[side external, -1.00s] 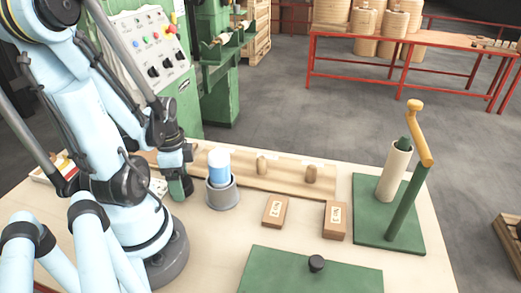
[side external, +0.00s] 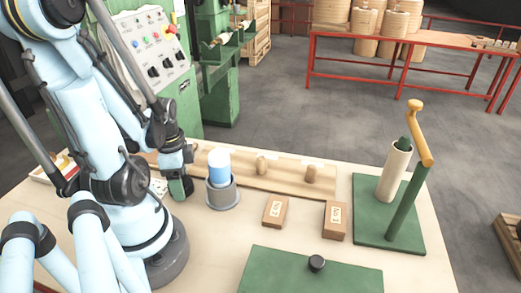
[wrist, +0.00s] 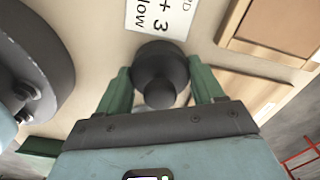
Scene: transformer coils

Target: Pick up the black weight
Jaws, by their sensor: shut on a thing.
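The black weight (wrist: 160,66), a dark round body with a narrower knob, sits between the two green fingers of my gripper (wrist: 160,88) in the wrist view. The fingers are shut on it, one at each side. In the side view my gripper (side external: 181,188) points down low over the table, left of the grey cup. The weight is hidden there behind the arm and fingers. I cannot tell whether it touches the table.
A grey cup with a blue-and-white cylinder (side external: 219,172) stands right beside my gripper. A printed card (wrist: 153,14) lies near the weight.

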